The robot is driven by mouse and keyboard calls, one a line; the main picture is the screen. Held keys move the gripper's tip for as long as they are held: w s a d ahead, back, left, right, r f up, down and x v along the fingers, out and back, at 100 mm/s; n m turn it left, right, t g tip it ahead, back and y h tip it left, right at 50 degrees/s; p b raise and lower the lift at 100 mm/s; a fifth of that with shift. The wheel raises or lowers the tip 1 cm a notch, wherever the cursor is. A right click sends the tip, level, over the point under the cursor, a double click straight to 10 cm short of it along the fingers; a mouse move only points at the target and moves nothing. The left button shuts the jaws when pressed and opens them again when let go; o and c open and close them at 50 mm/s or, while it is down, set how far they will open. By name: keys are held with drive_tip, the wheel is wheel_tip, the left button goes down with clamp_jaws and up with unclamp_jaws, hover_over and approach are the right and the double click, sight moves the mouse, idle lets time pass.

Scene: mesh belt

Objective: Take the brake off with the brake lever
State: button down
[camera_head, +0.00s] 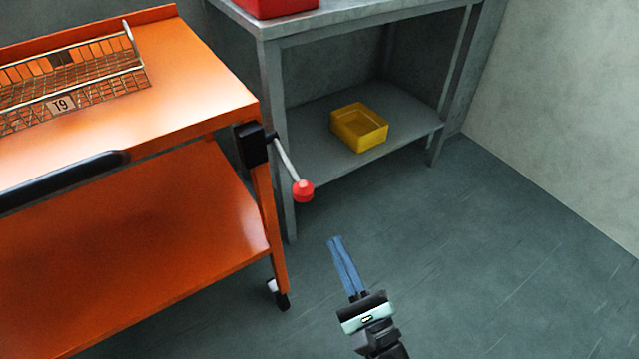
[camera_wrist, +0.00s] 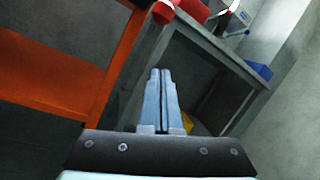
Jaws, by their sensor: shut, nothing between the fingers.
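The brake lever (camera_head: 285,158) is a thin metal rod with a red ball knob (camera_head: 303,191). It comes out of a black block (camera_head: 251,144) on the right leg of the orange cart (camera_head: 190,115) and slants down to the right. My gripper (camera_head: 335,240) is shut and empty, below and to the right of the knob in the head view, apart from it. In the wrist view the shut blue fingers (camera_wrist: 160,72) point up the picture, and the red knob (camera_wrist: 163,12) shows at the top edge, just beyond the fingertips.
A wire basket (camera_head: 75,80) tagged T9 sits on the cart top. A grey metal table (camera_head: 350,25) stands behind, with a yellow bin (camera_head: 359,127) on its lower shelf and a red box (camera_head: 275,6) on top. The floor (camera_head: 500,250) at right is clear.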

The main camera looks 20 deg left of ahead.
sight(289, 167)
drive_tip(key=w+a+r+b, duration=0.1)
drive_tip(key=w+a+r, duration=0.3)
drive_tip(key=a+r, duration=0.1)
drive_tip(key=shift+w+a+r, duration=0.2)
drive_tip(key=shift+a+r, duration=0.15)
drive_tip(key=shift+a, duration=0.3)
idle(0.4)
drive_tip(key=shift+r, duration=0.15)
drive_tip(key=shift+s+d+r+p, duration=0.15)
drive_tip(key=shift+d+r+p, duration=0.05)
drive_tip(key=shift+p, duration=1)
